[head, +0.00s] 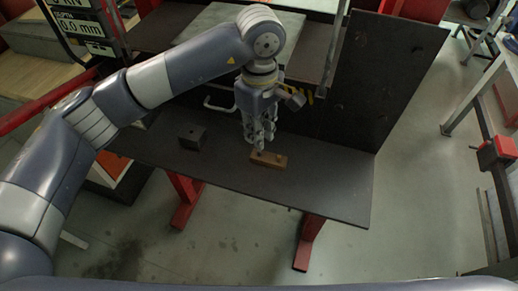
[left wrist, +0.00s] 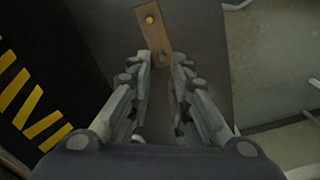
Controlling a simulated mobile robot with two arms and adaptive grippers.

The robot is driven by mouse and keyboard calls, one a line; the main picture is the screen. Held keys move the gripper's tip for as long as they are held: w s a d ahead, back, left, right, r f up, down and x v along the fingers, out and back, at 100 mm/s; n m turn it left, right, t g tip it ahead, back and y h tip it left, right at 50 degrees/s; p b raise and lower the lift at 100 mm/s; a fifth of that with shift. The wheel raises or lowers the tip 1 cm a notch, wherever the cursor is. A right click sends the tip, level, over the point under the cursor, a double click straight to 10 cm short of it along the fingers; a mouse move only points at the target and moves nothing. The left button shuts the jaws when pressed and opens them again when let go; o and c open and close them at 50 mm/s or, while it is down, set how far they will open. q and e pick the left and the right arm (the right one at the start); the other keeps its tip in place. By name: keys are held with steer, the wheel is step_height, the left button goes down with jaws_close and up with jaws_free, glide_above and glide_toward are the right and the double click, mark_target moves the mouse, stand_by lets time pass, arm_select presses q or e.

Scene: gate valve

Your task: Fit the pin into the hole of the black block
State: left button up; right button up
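The black block (head: 192,136) stands on the dark bench left of my left gripper; its hole is too small to make out clearly. A brown wooden block (head: 268,159) lies on the bench below my left gripper (head: 257,143). In the left wrist view the wooden block (left wrist: 153,35) carries a round yellow pin-like top (left wrist: 149,19) at its far end. A grey round spot (left wrist: 160,57) shows at its near end, between the fingertips; I cannot tell whether it is a pin or a hole. My left gripper (left wrist: 161,62) is open, pointing down. My right gripper is not in view.
The dark bench top (head: 320,190) is clear right of the wooden block. A dark upright panel (head: 375,85) stands at its back right. Red legs (head: 309,240) hold up the bench.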

mark_target(259, 151)
arm_select(q)
steer(key=shift+s+f+p, duration=0.1)
steer(key=shift+f+p, duration=0.4)
steer(key=shift+f, duration=0.05)
step_height(259, 151, down, 3)
steer(key=shift+s+f+p, duration=0.15)
steer(key=shift+p, duration=0.8)
steer(key=shift+f, duration=0.55)
jaws_close()
